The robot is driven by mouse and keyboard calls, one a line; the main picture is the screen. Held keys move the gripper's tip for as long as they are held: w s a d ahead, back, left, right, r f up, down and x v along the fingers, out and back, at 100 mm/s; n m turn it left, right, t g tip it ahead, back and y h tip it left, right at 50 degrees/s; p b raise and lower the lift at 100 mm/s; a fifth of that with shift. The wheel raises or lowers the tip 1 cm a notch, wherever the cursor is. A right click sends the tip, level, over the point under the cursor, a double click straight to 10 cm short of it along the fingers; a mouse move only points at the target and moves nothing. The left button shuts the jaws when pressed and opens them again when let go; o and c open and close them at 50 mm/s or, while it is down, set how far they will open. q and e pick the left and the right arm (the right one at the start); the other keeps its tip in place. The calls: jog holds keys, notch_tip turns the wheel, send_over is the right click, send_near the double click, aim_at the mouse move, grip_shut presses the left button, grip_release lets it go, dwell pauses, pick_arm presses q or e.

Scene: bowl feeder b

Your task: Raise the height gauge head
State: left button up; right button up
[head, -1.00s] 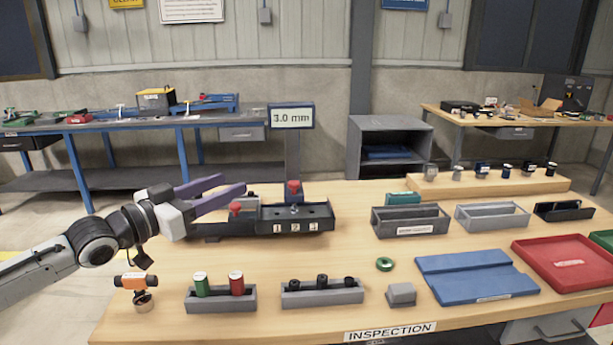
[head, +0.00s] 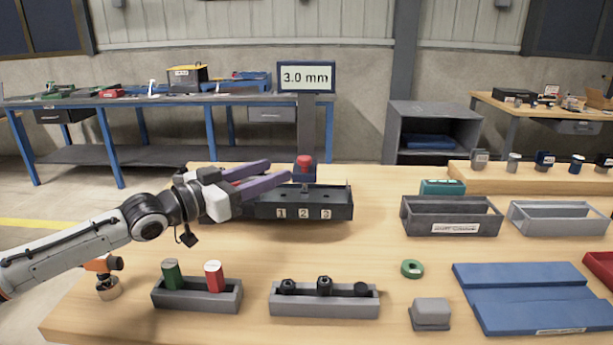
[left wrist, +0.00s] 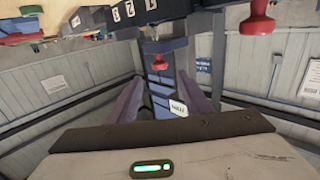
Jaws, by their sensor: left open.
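The height gauge has a dark column (head: 307,125) with a display (head: 306,77) reading 3.0 mm. Its head carries a red knob (head: 304,162) on a dark blue block, above a black base (head: 318,206) marked 1, 2, 3. My left gripper (head: 279,171) is open, just left of the red knob, fingers pointing at the column. In the left wrist view the red knob (left wrist: 159,62) shows between and beyond the open fingers (left wrist: 162,85), not touched. My right gripper is not in view.
In front stand a grey holder (head: 198,296) with green and red cylinders, a grey rack (head: 325,301) with black parts, and an orange-topped item (head: 105,276) under my left arm. Grey bins (head: 450,216) and a blue tray (head: 530,290) lie right.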

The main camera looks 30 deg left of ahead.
aim_at(299, 163)
pick_arm(q)
jog(key=shift+x, duration=1.85)
jog(key=shift+f+x, duration=0.15)
jog(key=shift+x, duration=1.5)
jog(key=shift+f+x, duration=0.1)
jog(key=shift+x, duration=1.55)
grip_shut()
jog(key=shift+r, duration=0.1)
